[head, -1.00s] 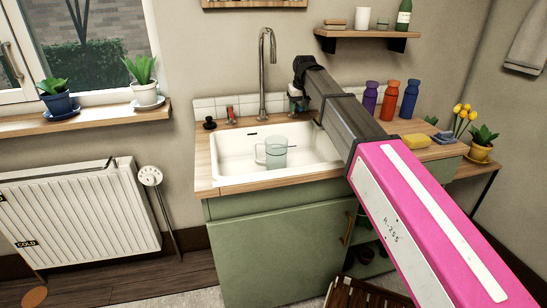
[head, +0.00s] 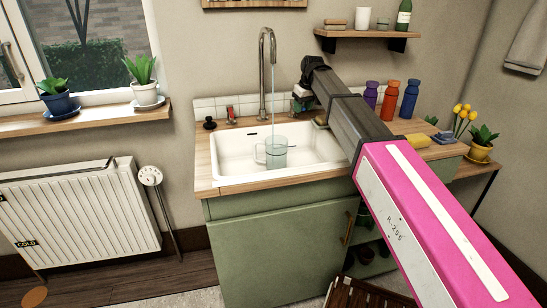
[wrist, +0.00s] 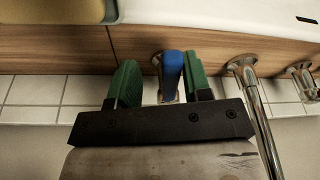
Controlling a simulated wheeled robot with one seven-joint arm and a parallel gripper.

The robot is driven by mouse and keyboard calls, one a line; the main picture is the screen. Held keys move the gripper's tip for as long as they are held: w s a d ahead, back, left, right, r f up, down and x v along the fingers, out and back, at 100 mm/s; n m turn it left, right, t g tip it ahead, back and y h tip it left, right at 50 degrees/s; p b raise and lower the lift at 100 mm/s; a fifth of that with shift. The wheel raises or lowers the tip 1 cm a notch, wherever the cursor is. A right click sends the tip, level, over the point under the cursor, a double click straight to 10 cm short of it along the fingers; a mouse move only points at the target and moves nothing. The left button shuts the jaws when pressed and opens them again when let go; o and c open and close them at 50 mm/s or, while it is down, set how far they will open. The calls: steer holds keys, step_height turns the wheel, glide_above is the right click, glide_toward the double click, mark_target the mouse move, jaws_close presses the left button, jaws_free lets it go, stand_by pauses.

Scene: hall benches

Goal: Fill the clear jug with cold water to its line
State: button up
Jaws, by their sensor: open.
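The clear jug (head: 275,158) stands upright in the white sink, its handle to the left. A thin water stream (head: 272,100) falls from the tall spout (head: 262,80) into it. The water level against the line is too small to read. The blue tap handle (wrist: 172,70) is in the wrist view, between the green fingers of my gripper (wrist: 160,85). In the head view my gripper (head: 299,104) is right of the spout, partly hidden by my arm.
The red tap (head: 230,114) and a black knob (head: 209,123) are left of the spout. Purple, orange and blue bottles (head: 390,100) and a yellow sponge (head: 418,140) are on the counter at the right. A shelf (head: 366,34) hangs above.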

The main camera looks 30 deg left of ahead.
stand_by(0.3)
steer(key=shift+w+d+n+g, duration=0.2)
steer(key=shift+w+n, duration=0.3)
steer(key=shift+n, duration=0.35)
steer(key=shift+w+d+n+g, duration=0.2)
steer(key=shift+w+n, duration=0.25)
steer(key=shift+n, duration=0.4)
steer(key=shift+s+a+m, duration=0.15)
steer(key=shift+s+m, duration=0.35)
steer(key=shift+m, duration=0.1)
steer(key=shift+s+a+m+t, duration=0.2)
steer(key=shift+s+m+t, duration=0.15)
steer(key=shift+m, duration=0.65)
stand_by(4.4)
